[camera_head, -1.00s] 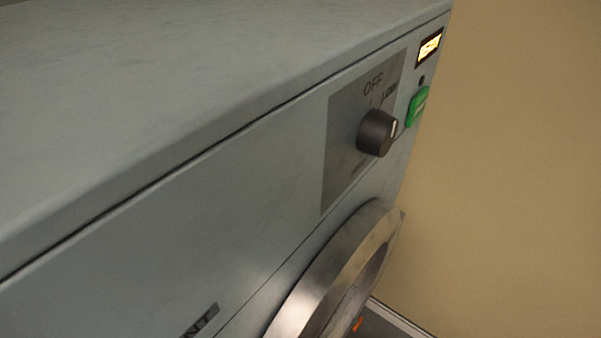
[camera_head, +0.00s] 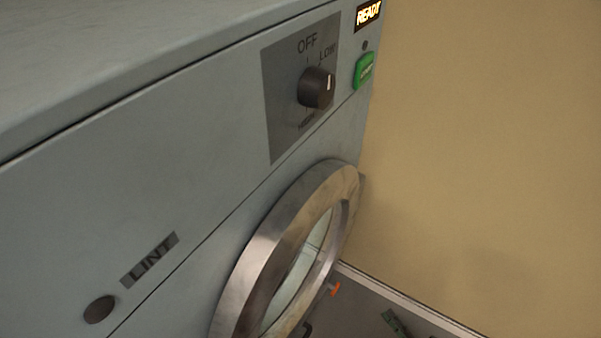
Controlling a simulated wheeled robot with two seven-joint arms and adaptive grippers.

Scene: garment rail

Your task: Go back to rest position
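A grey-blue dryer (camera_head: 150,130) fills the left and middle of the head view, seen at a slant. Its dark knob (camera_head: 316,88) sits on a panel marked OFF, LOW and HIGH. A lit display (camera_head: 368,14) reads READY above a green button (camera_head: 364,70). The round metal door ring (camera_head: 262,262) is at the bottom middle, with glass inside it. A small dark angular piece (camera_head: 395,323) at the bottom edge may be my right gripper, but it is too small and cut off to show its fingers. My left gripper is not in view.
A plain tan wall (camera_head: 480,130) fills the right side. A grey floor strip (camera_head: 360,306) with a small orange item (camera_head: 335,289) shows at the bottom, right of the door.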

